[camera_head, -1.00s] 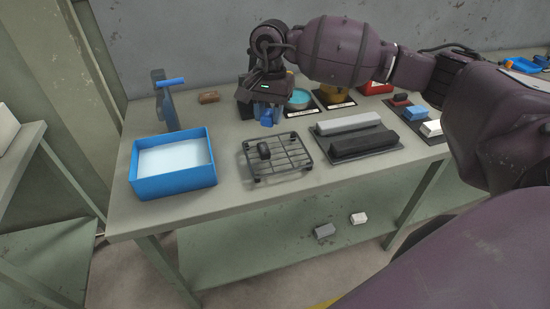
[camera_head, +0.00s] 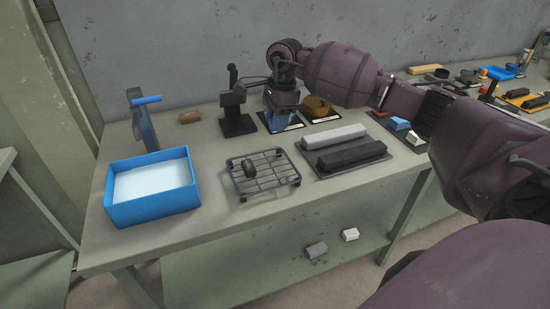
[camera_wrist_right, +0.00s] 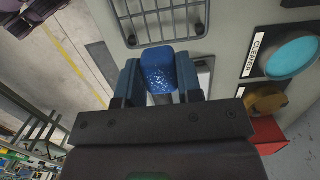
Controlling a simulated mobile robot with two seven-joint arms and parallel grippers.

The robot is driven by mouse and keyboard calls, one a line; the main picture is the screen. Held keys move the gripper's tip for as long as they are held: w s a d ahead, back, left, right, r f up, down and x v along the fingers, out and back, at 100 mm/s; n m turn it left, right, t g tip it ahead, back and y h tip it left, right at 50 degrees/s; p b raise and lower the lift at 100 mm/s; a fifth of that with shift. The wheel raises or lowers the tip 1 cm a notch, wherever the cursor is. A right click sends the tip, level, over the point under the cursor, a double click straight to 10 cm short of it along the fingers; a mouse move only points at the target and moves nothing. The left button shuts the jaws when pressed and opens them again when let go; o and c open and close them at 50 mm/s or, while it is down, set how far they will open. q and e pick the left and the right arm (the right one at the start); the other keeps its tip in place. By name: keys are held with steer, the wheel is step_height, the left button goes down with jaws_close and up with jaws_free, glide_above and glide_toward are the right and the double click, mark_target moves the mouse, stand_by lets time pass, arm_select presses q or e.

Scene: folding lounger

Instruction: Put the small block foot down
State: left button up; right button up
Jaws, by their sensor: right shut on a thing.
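My right gripper (camera_head: 279,120) is above the back of the bench, pointing down. In the right wrist view it is shut on a small blue block (camera_wrist_right: 158,70) with white specks on its face. The block sits between the two blue-grey fingers. It looks raised above the bench, but its height is hard to judge. A wire rack (camera_head: 264,180) on short feet stands in front of the gripper; a small dark rounded piece (camera_head: 248,167) rests on it. My left gripper is not in view.
A blue tray (camera_head: 150,213) with white contents is at left. A black stand (camera_head: 238,126) stands left of the gripper. A turquoise pot labelled CLEANER (camera_wrist_right: 293,57) and a brown pot (camera_head: 318,108) are nearby. Grey (camera_head: 335,134) and black (camera_head: 346,153) bars lie at right.

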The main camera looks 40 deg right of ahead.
mark_target(276, 165)
step_height(276, 165, down, 13)
steer(key=shift+r, duration=0.2)
stand_by(0.3)
steer(key=shift+f, duration=0.1)
steer(key=shift+f+b, duration=0.1)
steer(key=shift+b, duration=0.2)
steer(key=o, duration=0.9)
steer(key=shift+c, duration=0.2)
steer(key=shift+o, duration=0.2)
